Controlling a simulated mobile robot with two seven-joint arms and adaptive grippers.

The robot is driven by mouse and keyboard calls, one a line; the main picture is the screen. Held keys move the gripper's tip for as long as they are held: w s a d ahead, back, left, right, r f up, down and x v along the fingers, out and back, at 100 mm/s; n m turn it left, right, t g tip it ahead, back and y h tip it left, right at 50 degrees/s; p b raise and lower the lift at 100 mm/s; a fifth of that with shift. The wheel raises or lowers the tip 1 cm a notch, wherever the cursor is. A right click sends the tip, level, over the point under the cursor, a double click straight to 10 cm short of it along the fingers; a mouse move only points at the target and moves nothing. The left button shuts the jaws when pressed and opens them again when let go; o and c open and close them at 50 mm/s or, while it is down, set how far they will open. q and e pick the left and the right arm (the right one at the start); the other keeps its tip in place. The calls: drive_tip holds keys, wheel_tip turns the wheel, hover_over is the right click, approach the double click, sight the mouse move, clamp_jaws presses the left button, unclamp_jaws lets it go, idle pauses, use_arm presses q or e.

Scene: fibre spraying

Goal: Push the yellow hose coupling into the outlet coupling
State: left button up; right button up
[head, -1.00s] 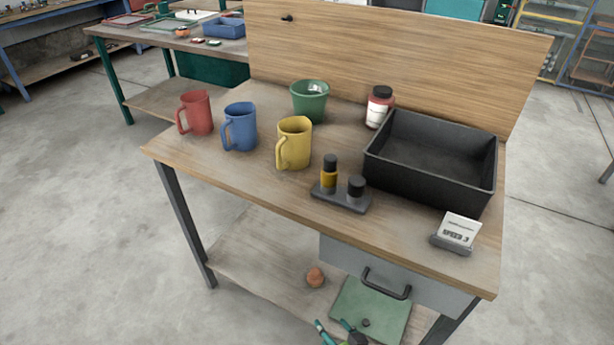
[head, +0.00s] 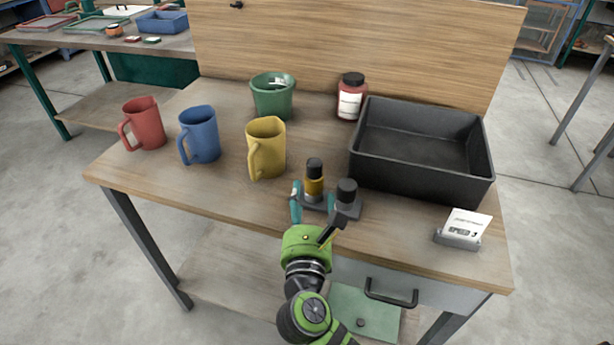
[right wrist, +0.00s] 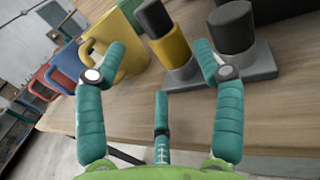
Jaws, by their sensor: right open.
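The yellow hose coupling (head: 315,186), a yellow-banded upright cylinder with a black top, stands on a small grey base (head: 356,211) near the table's front edge. Beside it on the base is a black cylinder on a grey foot (head: 346,192); I cannot tell whether this is the outlet coupling. Both also show in the right wrist view, the yellow one (right wrist: 172,50) left of the black one (right wrist: 232,28). My right gripper (head: 318,205) is open and empty at the front of the base, its teal fingers spread (right wrist: 160,55). My left gripper is not in view.
A yellow mug (head: 266,150), blue mug (head: 200,136) and red mug (head: 146,124) stand to the left. A black tray (head: 420,185) and card holder (head: 458,241) are at the right.

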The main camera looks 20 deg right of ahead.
sight(310, 183)
drive_tip(key=shift+w+d, duration=0.15)
drive_tip(key=shift+w, duration=0.05)
drive_tip(key=shift+w+d, duration=0.15)
drive_tip(key=shift+w, duration=0.15)
drive_tip(key=x, duration=0.1)
drive_tip(key=p+x, duration=0.1)
drive_tip(key=x, duration=0.1)
drive_tip(key=p+x, duration=0.1)
drive_tip(key=shift+w+r, duration=0.25)
drive_tip(key=shift+w, duration=0.1)
drive_tip(key=shift+w+d+f, duration=0.15)
drive_tip(key=shift+w+d, duration=0.05)
drive_tip(key=shift+w, duration=0.35)
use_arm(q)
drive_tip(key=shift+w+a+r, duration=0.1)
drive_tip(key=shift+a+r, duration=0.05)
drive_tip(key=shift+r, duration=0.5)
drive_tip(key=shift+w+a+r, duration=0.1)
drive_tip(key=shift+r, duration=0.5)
use_arm(e)
drive_tip(key=c, duration=1.1)
